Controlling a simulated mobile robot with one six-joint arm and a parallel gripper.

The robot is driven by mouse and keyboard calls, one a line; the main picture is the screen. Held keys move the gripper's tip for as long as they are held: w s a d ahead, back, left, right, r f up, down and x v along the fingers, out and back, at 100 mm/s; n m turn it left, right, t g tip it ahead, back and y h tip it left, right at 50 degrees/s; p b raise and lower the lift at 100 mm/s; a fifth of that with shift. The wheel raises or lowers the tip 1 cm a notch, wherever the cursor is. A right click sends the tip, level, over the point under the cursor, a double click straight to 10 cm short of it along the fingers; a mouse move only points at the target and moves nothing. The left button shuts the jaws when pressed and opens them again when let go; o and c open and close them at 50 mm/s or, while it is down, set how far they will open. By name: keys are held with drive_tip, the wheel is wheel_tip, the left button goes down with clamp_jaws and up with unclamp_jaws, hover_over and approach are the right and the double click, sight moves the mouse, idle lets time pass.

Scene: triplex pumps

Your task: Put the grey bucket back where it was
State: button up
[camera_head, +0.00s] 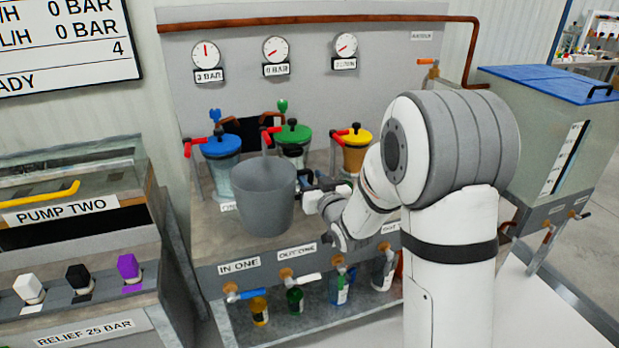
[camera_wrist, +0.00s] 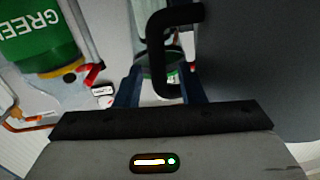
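The grey bucket (camera_head: 265,199) is upright at the front of the pump bench (camera_head: 230,255) in the head view, in front of the blue-lidded and green-lidded vessels. I cannot tell whether its base touches the bench top. My gripper (camera_head: 313,190) is just right of the bucket, at its handle side. In the wrist view the bucket's wall (camera_wrist: 262,60) fills the right side, and its black handle (camera_wrist: 155,45) reaches down between my spread fingers (camera_wrist: 160,88). The fingers look apart, with a gap beside the handle bar, so the gripper seems open around it.
Behind the bucket stand the blue-lidded vessel (camera_head: 220,147), green-lidded vessel (camera_head: 293,134) and yellow-lidded vessel (camera_head: 357,138), with red-handled valves. Several valves and small bottles line the bench's lower front. A tank with a blue lid (camera_head: 555,82) stands at the right.

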drive_tip(key=s+d+f+m+g+h, duration=0.1)
drive_tip(key=s+d+f+g+h, duration=0.2)
drive_tip(key=s+d, duration=0.45)
drive_tip(key=s+d+f+m+g+h, duration=0.1)
drive_tip(key=s+d+g+h, duration=0.3)
drive_tip(key=s, duration=0.7)
drive_tip(key=s+r+m+g, duration=0.1)
drive_tip(key=s+g, duration=0.7)
drive_tip(key=s, duration=0.7)
drive_tip(key=shift+s+a+y, duration=0.2)
drive_tip(key=shift+s+y, duration=0.05)
drive_tip(key=shift+y, duration=0.15)
drive_tip(key=shift+r, duration=0.1)
